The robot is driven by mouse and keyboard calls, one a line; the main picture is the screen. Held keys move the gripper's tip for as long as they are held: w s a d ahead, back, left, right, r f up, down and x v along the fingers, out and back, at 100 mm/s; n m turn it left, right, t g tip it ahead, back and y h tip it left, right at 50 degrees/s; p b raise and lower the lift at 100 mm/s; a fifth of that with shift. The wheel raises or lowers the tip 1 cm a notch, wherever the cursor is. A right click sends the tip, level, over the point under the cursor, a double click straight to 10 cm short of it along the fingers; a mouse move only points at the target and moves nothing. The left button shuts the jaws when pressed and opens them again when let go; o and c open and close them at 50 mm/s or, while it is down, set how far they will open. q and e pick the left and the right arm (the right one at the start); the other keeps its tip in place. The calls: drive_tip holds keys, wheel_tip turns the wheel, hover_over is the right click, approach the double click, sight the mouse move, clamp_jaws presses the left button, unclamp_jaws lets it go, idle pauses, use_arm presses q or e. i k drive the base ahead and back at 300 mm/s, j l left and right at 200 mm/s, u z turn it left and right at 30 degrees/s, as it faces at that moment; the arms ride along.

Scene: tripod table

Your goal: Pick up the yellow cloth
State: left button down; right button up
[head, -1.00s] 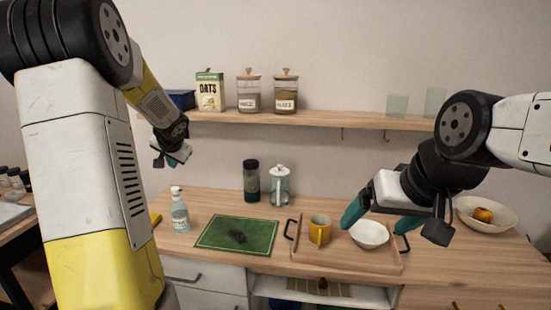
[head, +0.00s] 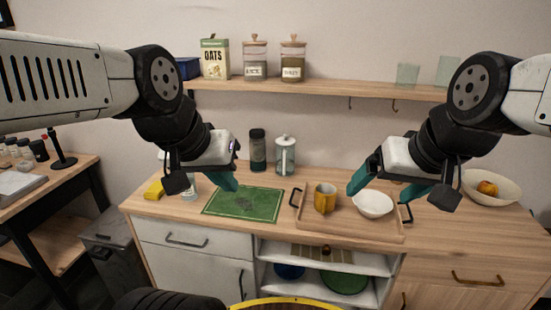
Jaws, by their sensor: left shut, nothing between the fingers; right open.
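A small yellow item, seemingly the yellow cloth (head: 153,188), lies at the left end of the wooden counter. It is small in the view and its folds cannot be made out. My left gripper (head: 231,187) is shut and empty, in front of the green cutting board's left part and to the right of the cloth, apart from it. My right gripper (head: 376,196) is open and empty, its teal fingers over the tray near the white bowl.
A soap bottle (head: 190,187) stands partly hidden behind my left gripper, between it and the cloth. The green board (head: 262,207) lies right of it. A wooden tray (head: 345,228) holds a yellow mug (head: 325,198) and a white bowl (head: 373,205). A shelf (head: 330,89) runs above.

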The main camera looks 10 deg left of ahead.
sight(156, 191)
drive_tip(key=u, duration=1.3)
